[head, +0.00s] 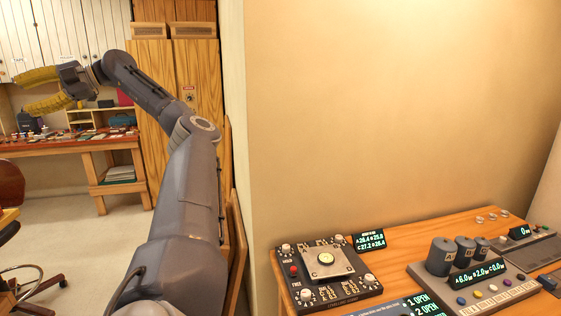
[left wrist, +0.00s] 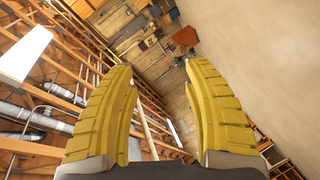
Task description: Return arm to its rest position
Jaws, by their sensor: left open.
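My left arm rises from the bottom of the head view and reaches up and to the left. My left gripper (head: 42,90), with yellow ribbed fingers, is open and empty at the far left, held high in the air. In the left wrist view the two yellow fingers of the gripper (left wrist: 160,85) stand apart with nothing between them. Behind them the room appears tilted, with ceiling beams and a plain wall. My right gripper is not in view.
A wooden table (head: 400,247) at lower right carries a panel device (head: 325,272), dark cylinders (head: 441,256) and small displays. A beige wall (head: 390,110) stands behind it. A cluttered workbench (head: 70,145), cabinet (head: 197,75) and chair (head: 10,190) are at left.

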